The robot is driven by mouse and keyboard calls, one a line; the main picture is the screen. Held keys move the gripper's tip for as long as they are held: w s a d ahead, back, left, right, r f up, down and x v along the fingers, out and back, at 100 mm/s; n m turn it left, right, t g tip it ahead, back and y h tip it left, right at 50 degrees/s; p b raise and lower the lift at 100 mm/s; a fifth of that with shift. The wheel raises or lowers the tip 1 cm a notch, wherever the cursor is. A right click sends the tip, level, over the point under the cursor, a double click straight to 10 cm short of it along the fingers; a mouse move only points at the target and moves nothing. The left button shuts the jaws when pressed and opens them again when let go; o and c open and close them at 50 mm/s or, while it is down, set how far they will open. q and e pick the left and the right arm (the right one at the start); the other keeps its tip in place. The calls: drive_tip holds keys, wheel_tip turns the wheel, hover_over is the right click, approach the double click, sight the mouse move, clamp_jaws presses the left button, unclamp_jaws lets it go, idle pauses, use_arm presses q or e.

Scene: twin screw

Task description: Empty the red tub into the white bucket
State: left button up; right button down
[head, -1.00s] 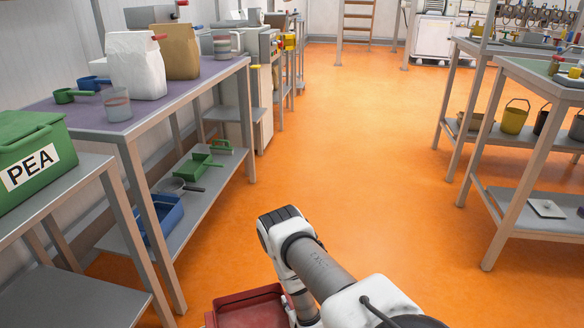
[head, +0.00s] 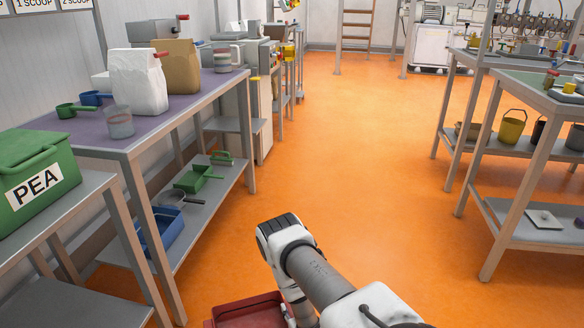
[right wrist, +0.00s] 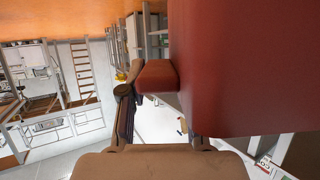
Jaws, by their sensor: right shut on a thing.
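The red tub (head: 248,309) shows at the bottom edge of the head view, cut off by the frame. What is inside it cannot be made out. My right gripper (head: 290,314) is at the tub's right side, partly hidden by my own arm. In the right wrist view the tub's red wall (right wrist: 245,65) fills the right side, and the gripper (right wrist: 160,125) is shut on the tub's projecting red edge or handle. I cannot make out the white bucket in either view. My left gripper is not in view.
A purple-topped bench (head: 165,125) with bags and scoops stands left, behind a metal table with a green PEA box (head: 40,180). Shelved benches (head: 545,150) stand right, with a yellow bucket (head: 512,127) below. The orange floor (head: 370,160) between them is open.

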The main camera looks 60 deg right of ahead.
wheel_tip(320, 180, up, 8)
drive_tip(key=p, duration=0.7)
drive_tip(key=shift+r, duration=0.1)
